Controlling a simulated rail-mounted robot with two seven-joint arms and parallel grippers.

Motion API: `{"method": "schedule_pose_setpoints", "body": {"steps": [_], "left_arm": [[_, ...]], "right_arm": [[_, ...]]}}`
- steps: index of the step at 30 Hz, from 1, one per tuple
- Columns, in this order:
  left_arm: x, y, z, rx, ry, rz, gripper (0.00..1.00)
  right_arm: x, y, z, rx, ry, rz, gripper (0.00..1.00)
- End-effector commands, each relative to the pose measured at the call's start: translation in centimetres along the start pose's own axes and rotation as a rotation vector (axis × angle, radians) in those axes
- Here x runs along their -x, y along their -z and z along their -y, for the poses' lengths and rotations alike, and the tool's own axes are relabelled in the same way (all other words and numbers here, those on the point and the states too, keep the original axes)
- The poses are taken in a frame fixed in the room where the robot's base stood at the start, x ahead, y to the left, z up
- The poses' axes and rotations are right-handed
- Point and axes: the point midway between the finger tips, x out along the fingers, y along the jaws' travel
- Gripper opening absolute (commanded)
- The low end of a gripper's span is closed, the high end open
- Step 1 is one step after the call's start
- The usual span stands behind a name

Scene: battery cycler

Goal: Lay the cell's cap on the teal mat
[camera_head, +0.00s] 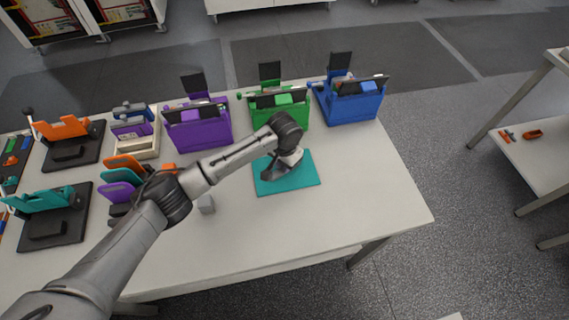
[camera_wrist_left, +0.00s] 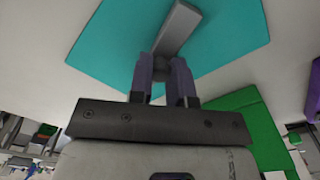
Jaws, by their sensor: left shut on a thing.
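The teal mat (camera_head: 302,179) lies flat on the table in front of the green holder. My left gripper (camera_head: 270,174) is over the mat, pointing down; my arm partly hides it in the head view. In the left wrist view, the gripper (camera_wrist_left: 161,70) is shut on a grey bar-shaped piece (camera_wrist_left: 181,26), seemingly the cell's cap. This piece stretches out over the teal mat (camera_wrist_left: 105,40). I cannot tell whether it touches the mat. My right gripper is not in view.
Purple (camera_head: 199,130), green (camera_head: 292,116) and blue (camera_head: 352,105) holders line the back of the table. Several coloured fixtures and plates crowd the left. The table right of the mat is clear.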

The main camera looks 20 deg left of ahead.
Motion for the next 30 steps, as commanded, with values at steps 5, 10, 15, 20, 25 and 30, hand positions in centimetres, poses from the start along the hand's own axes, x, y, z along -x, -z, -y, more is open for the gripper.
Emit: {"method": "schedule_pose_setpoints", "body": {"steps": [5,10,15,20,25,30], "left_arm": [[0.04,0.03,0.0,0.0,0.0,-0.001,0.0],[-0.16,0.01,-0.01,0.0,0.0,0.0,0.0],[-0.28,0.02,0.0,0.0,0.0,0.0,0.31],[-0.27,0.02,0.01,0.0,0.0,0.0,0.44],[-0.25,0.02,0.01,0.0,0.0,-0.001,0.44],[0.67,0.08,0.02,0.0,-0.001,-0.003,0.44]], "right_arm": [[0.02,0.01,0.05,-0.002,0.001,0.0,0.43],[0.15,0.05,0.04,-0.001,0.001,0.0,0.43],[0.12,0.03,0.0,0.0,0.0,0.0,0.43],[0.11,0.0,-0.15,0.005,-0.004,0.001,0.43],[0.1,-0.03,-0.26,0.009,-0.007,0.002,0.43],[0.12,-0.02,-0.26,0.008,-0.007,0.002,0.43]]}}
